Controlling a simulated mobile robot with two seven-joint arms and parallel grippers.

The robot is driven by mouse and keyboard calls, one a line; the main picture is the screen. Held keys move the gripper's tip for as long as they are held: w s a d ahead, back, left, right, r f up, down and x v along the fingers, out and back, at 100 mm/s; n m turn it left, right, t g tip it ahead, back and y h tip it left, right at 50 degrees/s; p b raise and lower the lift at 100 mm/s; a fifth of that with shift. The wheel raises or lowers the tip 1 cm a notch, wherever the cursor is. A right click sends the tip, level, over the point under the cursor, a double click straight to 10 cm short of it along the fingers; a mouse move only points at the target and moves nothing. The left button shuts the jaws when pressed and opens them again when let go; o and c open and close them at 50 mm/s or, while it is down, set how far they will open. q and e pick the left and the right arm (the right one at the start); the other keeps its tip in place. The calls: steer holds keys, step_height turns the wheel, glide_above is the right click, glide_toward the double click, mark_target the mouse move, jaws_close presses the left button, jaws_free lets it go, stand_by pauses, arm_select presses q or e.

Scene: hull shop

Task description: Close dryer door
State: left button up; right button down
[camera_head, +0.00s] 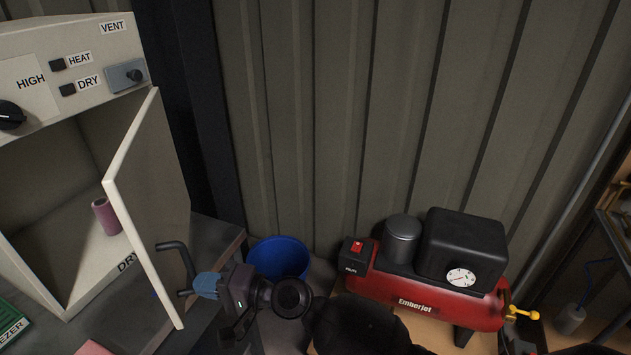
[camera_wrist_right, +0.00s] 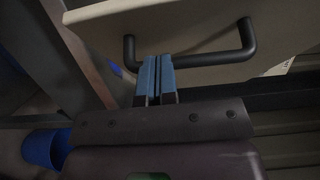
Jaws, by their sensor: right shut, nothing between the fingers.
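The dryer (camera_head: 75,60) is a cream cabinet at the left of the head view. Its door (camera_head: 150,190) stands open, hinged on the right side, with a dark bar handle (camera_head: 174,246) on its outer face. My right gripper (camera_head: 207,285) is near the lower end of this handle, outside the door. In the right wrist view my right gripper (camera_wrist_right: 156,62) has its blue fingers together and empty. Their tips overlap the handle bar (camera_wrist_right: 205,60) in the picture; whether they touch it I cannot tell. The left gripper is not seen.
A pink roll (camera_head: 106,216) stands inside the dryer by the opening. The dryer sits on a grey bench (camera_head: 218,238). A blue bucket (camera_head: 280,257) and a red compressor (camera_head: 430,295) stand to the right. A corrugated wall (camera_head: 330,110) is behind.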

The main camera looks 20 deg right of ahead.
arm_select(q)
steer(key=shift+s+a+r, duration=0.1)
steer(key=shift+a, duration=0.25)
arm_select(e)
steer(key=w+a, duration=0.2)
steer(key=a, duration=1.3)
steer(key=shift+a, duration=0.35)
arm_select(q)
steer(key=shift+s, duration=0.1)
